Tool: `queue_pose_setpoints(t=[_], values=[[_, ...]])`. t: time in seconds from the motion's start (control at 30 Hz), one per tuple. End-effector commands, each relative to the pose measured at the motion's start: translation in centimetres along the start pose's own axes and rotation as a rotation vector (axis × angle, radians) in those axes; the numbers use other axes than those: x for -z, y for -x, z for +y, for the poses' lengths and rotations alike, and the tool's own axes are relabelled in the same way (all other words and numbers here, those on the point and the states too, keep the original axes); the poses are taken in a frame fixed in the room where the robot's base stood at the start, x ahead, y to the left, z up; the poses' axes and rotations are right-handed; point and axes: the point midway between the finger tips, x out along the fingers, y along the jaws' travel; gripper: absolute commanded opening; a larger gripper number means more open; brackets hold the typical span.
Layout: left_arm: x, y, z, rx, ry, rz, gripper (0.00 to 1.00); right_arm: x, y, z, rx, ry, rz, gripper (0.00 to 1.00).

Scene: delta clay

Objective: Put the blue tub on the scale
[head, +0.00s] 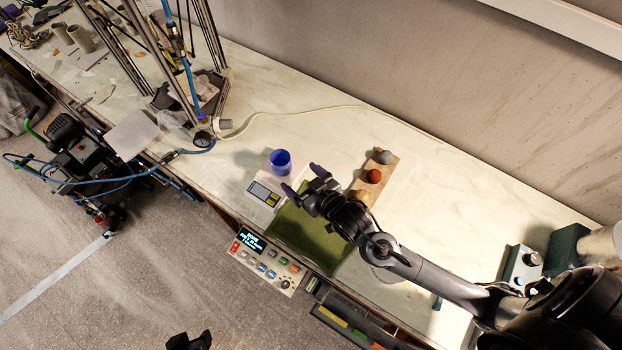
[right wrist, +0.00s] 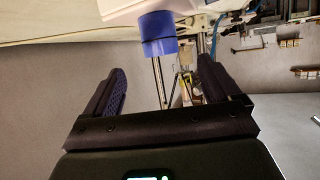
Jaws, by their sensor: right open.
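The blue tub (head: 281,162) stands upright on the pale plate of the scale (head: 263,193), toward its far side. My right gripper (head: 303,181) is open and empty, just to the right of the tub and apart from it. In the right wrist view the picture is upside down. There the blue tub (right wrist: 158,35) rests against the white scale (right wrist: 150,10), beyond the two spread fingers (right wrist: 162,70). A dark part at the bottom edge of the head view seems to be my left gripper (head: 188,341); its jaws cannot be made out.
A green mat (head: 300,238) lies below my right arm. A wooden board (head: 384,163) with several balls lies to the right of the tub. A control panel (head: 265,262) is at the table's front edge. A metal frame (head: 205,110) stands at the left. A pale cable runs behind.

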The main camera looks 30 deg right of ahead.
Motion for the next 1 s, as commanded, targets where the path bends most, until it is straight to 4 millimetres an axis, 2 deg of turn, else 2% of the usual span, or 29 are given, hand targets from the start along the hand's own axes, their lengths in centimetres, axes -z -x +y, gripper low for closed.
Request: queue_pose_setpoints(t=[0.17,0.27,0.37,0.6,0.73,0.87,1.0], values=[[-0.1,0.0,-0.1,0.005,-0.006,-0.001,0.43,-0.3,1.1,-0.1,-0.001,-0.002,-0.024,0.90],[-0.1,0.0,-0.2,0.005,-0.006,-0.001,0.43,-1.3,2.2,-0.2,-0.001,-0.007,-0.101,0.90],[-0.1,0.0,-0.2,0.005,-0.006,-0.001,0.43,-3.1,4.2,-0.3,-0.002,-0.008,-0.236,0.90],[0.0,0.0,-0.1,0.002,-0.003,-0.001,0.43,-7.5,11.9,0.3,0.006,0.024,-0.617,0.90],[0.0,0.0,0.1,-0.002,0.002,0.000,0.43,-8.9,15.6,0.8,0.008,0.046,-0.767,0.90],[0.0,0.0,0.1,-0.005,0.006,0.000,0.43,-9.6,17.7,1.2,0.008,0.059,-0.847,0.90],[0.0,0.0,0.2,-0.005,0.007,0.000,0.43,-9.8,18.3,1.3,0.009,0.065,-0.869,0.90]])
